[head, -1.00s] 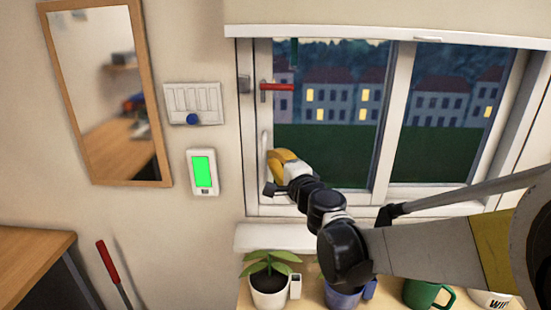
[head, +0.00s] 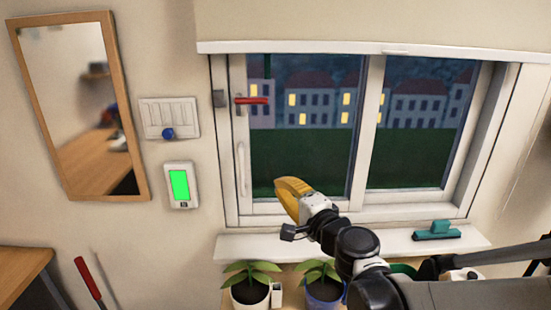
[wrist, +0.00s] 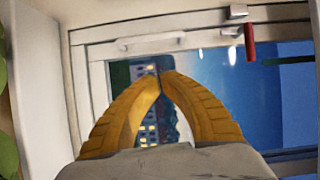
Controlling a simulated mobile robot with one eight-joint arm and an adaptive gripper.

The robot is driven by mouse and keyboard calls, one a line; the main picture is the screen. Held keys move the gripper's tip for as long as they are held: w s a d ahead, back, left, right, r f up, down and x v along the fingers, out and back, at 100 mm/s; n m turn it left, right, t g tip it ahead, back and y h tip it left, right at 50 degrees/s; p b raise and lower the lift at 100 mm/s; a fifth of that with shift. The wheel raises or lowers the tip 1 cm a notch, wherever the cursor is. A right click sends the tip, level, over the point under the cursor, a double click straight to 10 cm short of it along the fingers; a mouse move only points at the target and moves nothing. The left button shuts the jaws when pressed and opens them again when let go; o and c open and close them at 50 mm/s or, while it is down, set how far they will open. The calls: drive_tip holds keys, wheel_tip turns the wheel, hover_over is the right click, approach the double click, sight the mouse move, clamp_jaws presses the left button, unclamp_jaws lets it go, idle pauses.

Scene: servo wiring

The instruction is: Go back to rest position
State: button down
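My gripper (head: 279,184) is at the end of my arm, in front of the lower part of the left window pane in the head view. Its yellow fingers also show in the wrist view (wrist: 160,75), where the tips meet with nothing visible between them. The gripper is apart from the window's white pull handle (head: 241,168) and below the red window handle (head: 252,100). The window (head: 368,120) looks closed. My arm reaches in from the lower right.
A white sill (head: 235,246) runs below the window, with a teal squeegee (head: 437,232) on its right end. Potted plants (head: 250,290) stand below. A switch panel (head: 168,118), a green-screened device (head: 180,185) and a mirror (head: 80,100) are on the left wall.

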drive_tip(key=s+d+f+n+g+h, duration=0.4)
drive_tip(key=s+d, duration=0.5)
drive_tip(key=s, duration=0.3)
drive_tip(key=s+d+f+n+g+h, duration=0.4)
drive_tip(key=s+d+f+n, duration=0.3)
drive_tip(key=s, duration=0.5)
drive_tip(key=shift+s+d+f+n+g+h+b, duration=0.15)
drive_tip(key=shift+d+f+n+g+h+b, duration=0.25)
drive_tip(key=shift+d, duration=0.5)
